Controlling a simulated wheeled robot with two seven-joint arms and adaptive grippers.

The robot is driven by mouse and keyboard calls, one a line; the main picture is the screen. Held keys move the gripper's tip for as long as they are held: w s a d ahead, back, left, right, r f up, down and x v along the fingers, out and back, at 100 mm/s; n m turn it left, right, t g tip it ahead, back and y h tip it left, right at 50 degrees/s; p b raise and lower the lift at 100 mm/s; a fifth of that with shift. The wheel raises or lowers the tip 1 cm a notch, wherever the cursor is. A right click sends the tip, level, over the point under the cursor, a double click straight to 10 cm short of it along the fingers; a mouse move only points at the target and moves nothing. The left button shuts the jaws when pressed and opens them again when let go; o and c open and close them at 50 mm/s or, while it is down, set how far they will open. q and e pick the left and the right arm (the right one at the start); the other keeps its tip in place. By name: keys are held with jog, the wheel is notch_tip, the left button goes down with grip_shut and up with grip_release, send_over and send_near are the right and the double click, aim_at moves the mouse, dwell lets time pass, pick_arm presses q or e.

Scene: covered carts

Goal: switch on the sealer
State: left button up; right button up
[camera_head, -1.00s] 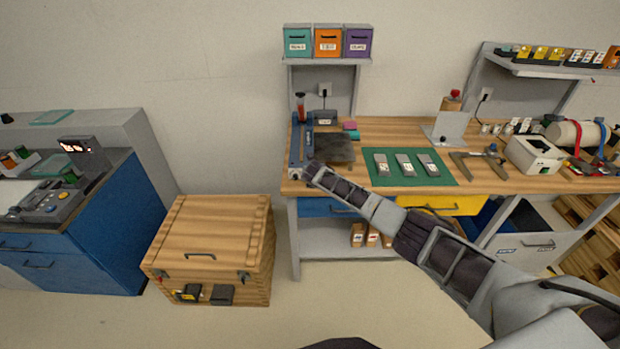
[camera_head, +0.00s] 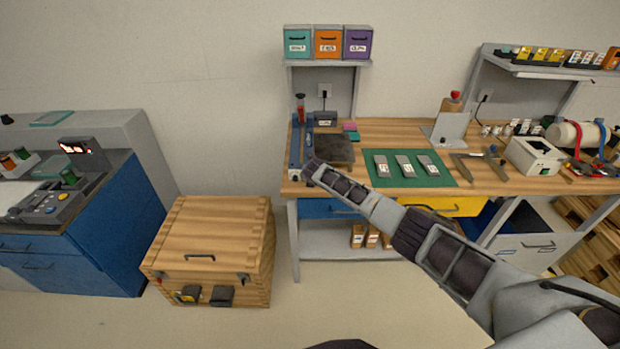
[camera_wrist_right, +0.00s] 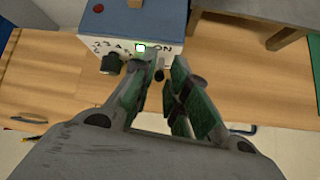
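The sealer (camera_head: 296,148) is a long blue and white machine at the left end of the wooden workbench. In the right wrist view its pale front panel (camera_wrist_right: 97,45) carries a switch (camera_wrist_right: 141,47) glowing green beside the word ON, and a black dial (camera_wrist_right: 113,65) with lettering above it. My right gripper (camera_wrist_right: 166,65) is just in front of the panel, right of the lit switch. Its fingers are a little apart with nothing held between them. Whether a fingertip touches the panel I cannot tell. In the head view my right arm hides part of the sealer's front. My left gripper is out of view.
A dark plate (camera_head: 335,150) lies right of the sealer, then a green mat (camera_head: 408,180) with grey pieces. Coloured boxes (camera_head: 328,42) stand on the shelf above. A wooden crate (camera_head: 210,240) stands on the floor at left, beside a blue cabinet (camera_head: 110,230).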

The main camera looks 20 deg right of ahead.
jog(key=shift+s+r, duration=0.15)
jog(key=shift+r, duration=0.05)
dwell(0.3)
jog(key=shift+s+a+r, duration=0.1)
jog(key=shift+s+r, duration=0.2)
jog(key=shift+r, duration=0.05)
jog(key=v, duration=1)
jog(key=shift+s, duration=0.25)
dwell(0.5)
jog(key=shift+r, duration=0.1)
dwell(0.4)
